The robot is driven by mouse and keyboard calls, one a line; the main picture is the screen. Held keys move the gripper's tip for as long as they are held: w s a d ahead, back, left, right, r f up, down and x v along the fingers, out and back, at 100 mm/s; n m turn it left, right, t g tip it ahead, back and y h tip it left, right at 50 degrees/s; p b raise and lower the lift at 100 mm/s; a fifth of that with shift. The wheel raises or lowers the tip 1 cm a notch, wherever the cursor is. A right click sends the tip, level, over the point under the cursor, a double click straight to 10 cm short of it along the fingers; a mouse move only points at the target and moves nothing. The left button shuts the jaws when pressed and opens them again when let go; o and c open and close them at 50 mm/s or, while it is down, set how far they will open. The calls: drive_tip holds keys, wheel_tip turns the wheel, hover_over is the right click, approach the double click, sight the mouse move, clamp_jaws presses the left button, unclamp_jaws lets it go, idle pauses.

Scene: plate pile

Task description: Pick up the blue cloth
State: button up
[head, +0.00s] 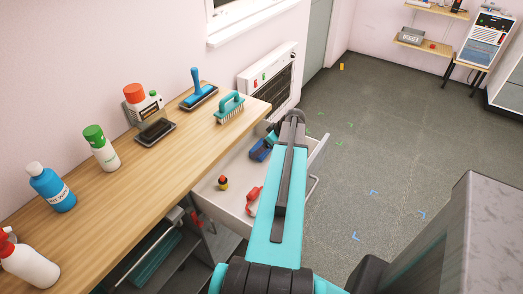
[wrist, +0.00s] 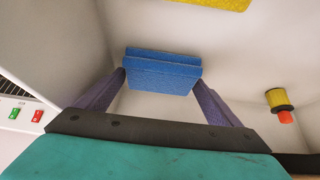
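The blue cloth (wrist: 162,72) looks like a thick folded block. In the wrist view it lies between the ends of my two fingers, against the pale inside of the open drawer. My gripper (wrist: 160,82) has its fingers wide apart, one at each end of the cloth. I cannot tell whether they touch it. In the head view the blue cloth (head: 260,150) shows in the drawer just left of my arm, partly hidden near the gripper.
The open drawer (head: 237,208) also holds a yellow-and-black item with a red end (wrist: 280,105), a red item (head: 253,198) and a yellow item (wrist: 210,3). The wooden counter (head: 120,190) carries bottles and brushes. A heater (head: 268,75) stands behind.

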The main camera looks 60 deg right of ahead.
drive_tip(key=c, duration=0.3)
drive_tip(key=shift+a+r, duration=0.1)
drive_tip(key=shift+r, duration=0.05)
drive_tip(key=shift+s+a+r+b, duration=0.15)
drive_tip(key=shift+r+b, duration=0.15)
drive_tip(key=shift+b, duration=0.15)
wheel_tip(320, 180, up, 11)
drive_tip(key=b, duration=0.2)
drive_tip(key=s+a+b, duration=0.2)
drive_tip(key=a+b, duration=0.1)
drive_tip(key=a, duration=0.5)
drive_tip(key=shift+s+a+f+b, duration=0.15)
drive_tip(key=shift+a+f+b, duration=0.1)
drive_tip(key=shift+f+b, duration=0.15)
drive_tip(key=shift+a+b, duration=0.1)
drive_tip(key=shift+b, duration=0.3)
drive_tip(key=shift+a+b, duration=0.15)
drive_tip(key=shift+b, duration=0.25)
